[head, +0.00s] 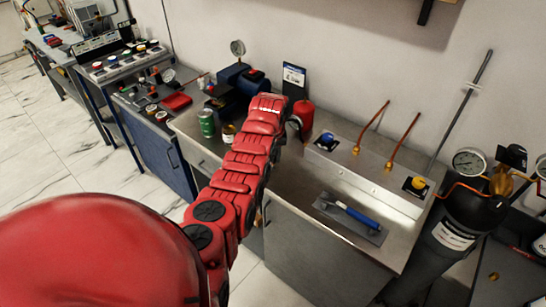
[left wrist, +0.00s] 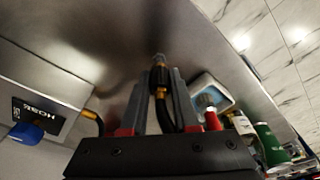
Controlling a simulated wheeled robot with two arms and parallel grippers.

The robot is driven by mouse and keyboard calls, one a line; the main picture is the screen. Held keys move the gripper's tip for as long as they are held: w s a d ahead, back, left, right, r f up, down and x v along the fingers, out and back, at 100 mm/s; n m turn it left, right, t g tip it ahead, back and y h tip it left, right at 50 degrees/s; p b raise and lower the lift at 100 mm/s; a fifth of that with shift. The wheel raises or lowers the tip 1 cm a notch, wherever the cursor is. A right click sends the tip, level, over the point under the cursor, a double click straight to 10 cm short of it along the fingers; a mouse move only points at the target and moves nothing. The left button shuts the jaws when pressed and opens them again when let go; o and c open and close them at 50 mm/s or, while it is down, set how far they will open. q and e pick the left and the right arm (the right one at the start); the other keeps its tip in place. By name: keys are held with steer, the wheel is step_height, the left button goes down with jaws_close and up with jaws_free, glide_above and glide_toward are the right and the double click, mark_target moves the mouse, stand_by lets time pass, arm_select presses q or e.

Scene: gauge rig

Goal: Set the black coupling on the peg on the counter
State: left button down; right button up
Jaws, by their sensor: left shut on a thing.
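My left gripper (left wrist: 160,80) is shut on the black coupling (left wrist: 159,76), which sits between its two grey fingers in the left wrist view. Brass shows at the coupling's far tip; I cannot tell whether that is part of it or the peg. A black curved piece runs from the brass below it back toward the gripper body. In the head view my red left arm reaches over the steel counter (head: 292,178), and it hides the gripper and coupling. I cannot make out the peg with certainty. My right gripper is not in view.
A green can (head: 206,123) and a red container (head: 303,113) stand near my arm. A raised steel block carries a blue knob (head: 326,140) and brass fittings with copper tubes (head: 403,140). A blue-handled trowel (head: 350,212) lies in front. A black cylinder (head: 465,215) stands right.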

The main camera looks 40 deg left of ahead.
arm_select(q)
steer(key=shift+f+b, duration=0.6)
steer(key=shift+f, duration=0.45)
steer(key=shift+f, duration=0.25)
steer(key=c, duration=0.8)
jaws_free()
steer(key=shift+o, duration=0.2)
steer(key=o, duration=0.5)
steer(key=shift+r, duration=0.1)
